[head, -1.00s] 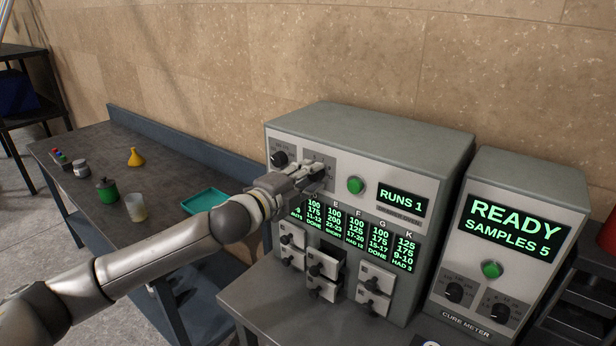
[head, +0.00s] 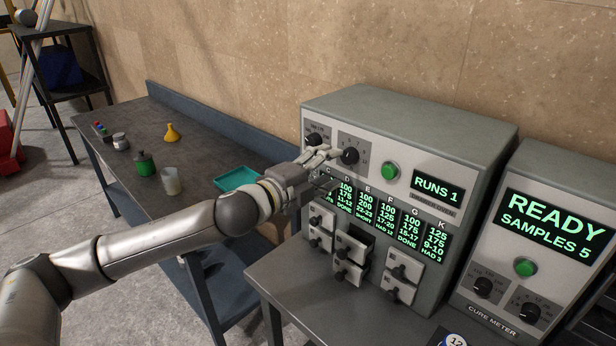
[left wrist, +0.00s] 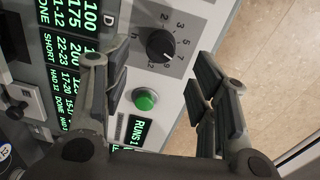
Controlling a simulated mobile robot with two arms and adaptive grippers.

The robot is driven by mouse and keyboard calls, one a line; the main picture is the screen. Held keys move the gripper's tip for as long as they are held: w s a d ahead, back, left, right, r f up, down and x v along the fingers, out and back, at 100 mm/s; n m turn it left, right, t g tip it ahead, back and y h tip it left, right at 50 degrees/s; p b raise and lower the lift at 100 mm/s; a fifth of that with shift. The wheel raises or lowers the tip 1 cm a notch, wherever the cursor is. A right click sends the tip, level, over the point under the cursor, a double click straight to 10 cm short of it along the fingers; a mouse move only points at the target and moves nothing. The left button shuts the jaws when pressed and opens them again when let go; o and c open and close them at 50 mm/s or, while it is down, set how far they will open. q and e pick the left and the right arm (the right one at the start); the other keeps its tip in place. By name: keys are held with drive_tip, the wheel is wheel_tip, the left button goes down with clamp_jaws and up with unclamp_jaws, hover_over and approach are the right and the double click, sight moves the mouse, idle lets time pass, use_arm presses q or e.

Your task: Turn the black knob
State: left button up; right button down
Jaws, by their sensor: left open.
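Which one the task means is not marked. My left gripper (head: 326,160) is open in front of the panel, close to the right knob and lower than the left one. In the left wrist view, the right knob (left wrist: 160,45) shows between the spread fingers of my left gripper (left wrist: 160,78), with a numbered dial around it. The fingers look apart from the knob. My right gripper is not in view.
A green button (head: 390,171) and a RUNS 1 display (head: 438,190) sit right of the knobs. Small drawers (head: 350,255) are below. A cure meter (head: 540,240) with two more knobs stands at right. A side bench (head: 200,135) holds bottles, a funnel and a teal tray.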

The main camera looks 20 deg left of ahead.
use_arm(q)
drive_tip(key=v, duration=0.6)
drive_tip(key=shift+s, duration=0.3)
drive_tip(key=shift+r, duration=0.1)
